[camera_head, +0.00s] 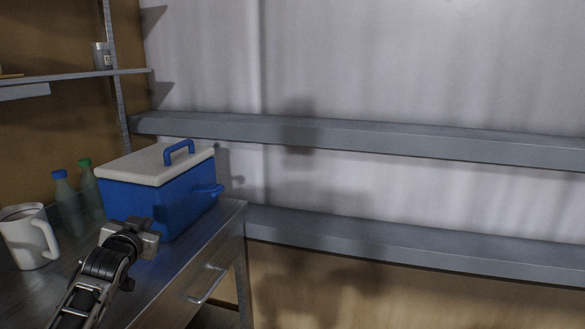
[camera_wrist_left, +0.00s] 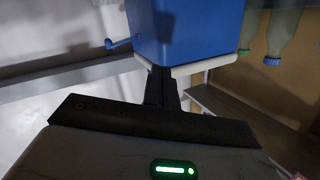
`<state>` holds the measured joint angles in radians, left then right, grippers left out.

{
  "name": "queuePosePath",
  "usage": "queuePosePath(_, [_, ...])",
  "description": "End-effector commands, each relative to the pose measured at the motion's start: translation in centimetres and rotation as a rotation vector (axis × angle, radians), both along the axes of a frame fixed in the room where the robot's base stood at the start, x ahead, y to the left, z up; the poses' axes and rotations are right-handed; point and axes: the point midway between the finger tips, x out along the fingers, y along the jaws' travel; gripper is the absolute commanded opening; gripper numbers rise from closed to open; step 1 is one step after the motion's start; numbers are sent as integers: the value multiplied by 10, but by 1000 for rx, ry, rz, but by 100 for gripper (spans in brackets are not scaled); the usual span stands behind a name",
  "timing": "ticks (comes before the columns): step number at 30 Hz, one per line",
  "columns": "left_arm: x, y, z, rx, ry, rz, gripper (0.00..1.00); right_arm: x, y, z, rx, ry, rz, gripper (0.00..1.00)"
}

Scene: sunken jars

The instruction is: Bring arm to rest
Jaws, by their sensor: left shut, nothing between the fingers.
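My left arm comes in from the lower left of the head view. Its gripper (camera_head: 142,228) is in front of the blue cooler box, over the metal counter. In the left wrist view the fingers (camera_wrist_left: 161,75) are together with nothing between them, and the blue box (camera_wrist_left: 190,30) shows beyond their tips. I cannot tell whether they touch the box. My right gripper is not in view.
The blue cooler box (camera_head: 165,200) has a closed white lid (camera_head: 150,166). A white mug (camera_head: 30,238), a blue-capped bottle (camera_head: 66,200) and a green-capped bottle (camera_head: 90,188) stand left of it. A can (camera_head: 102,56) sits on a shelf. Grey ledges (camera_head: 400,138) cross the back wall.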

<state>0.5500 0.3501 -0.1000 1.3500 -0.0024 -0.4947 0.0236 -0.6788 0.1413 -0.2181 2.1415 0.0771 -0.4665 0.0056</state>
Motion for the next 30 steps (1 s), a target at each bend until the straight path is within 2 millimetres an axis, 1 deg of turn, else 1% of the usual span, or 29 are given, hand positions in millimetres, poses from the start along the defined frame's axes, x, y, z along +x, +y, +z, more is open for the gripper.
queuePosePath(1, [2,-8,4,-47,-29,-35,0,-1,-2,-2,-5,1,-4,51])
queuePosePath(2, [-2,-14,-4,-60,-25,-51,0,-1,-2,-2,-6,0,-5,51])
queuePosePath(3, [-11,-23,-21,-58,-1,-62,0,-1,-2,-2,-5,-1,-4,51])
queuePosePath(5, [-22,-34,-40,-61,22,-80,0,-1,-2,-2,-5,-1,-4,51])
queuePosePath(8, [-45,-54,-71,-73,63,-111,0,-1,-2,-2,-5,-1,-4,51])
queuePosePath(9, [-56,-63,-84,-80,81,-124,0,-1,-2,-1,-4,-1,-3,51])
queuePosePath(11, [-75,-77,-105,-92,110,-146,0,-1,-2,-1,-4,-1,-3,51])
queuePosePath(12, [-90,-87,-119,-103,132,-161,0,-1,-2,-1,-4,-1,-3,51])
queuePosePath(14, [-116,-104,-141,-122,167,-185,0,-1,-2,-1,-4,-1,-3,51])
queuePosePath(15, [-136,-116,-156,-139,193,-203,0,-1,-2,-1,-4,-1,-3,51])
queuePosePath(17, [-171,-135,-177,-169,235,-228,0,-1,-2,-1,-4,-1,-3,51])
queuePosePath(18, [-196,-148,-189,-193,263,-243,0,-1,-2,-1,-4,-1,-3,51])
queuePosePath(19, [-216,-157,-197,-212,285,-254,0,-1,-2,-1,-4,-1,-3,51])
queuePosePath(20, [-235,-166,-203,-231,307,-263,0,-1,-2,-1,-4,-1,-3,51])
queuePosePath(21, [-260,-176,-209,-258,332,-273,0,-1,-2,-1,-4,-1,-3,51])
queuePosePath(24, [-312,-196,-217,-318,387,-286,0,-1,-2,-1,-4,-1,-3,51])
queuePosePath(27, [-348,-208,-217,-363,425,-290,0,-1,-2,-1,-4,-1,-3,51])
queuePosePath(30, [-368,-214,-215,-389,446,-289,0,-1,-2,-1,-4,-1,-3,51])
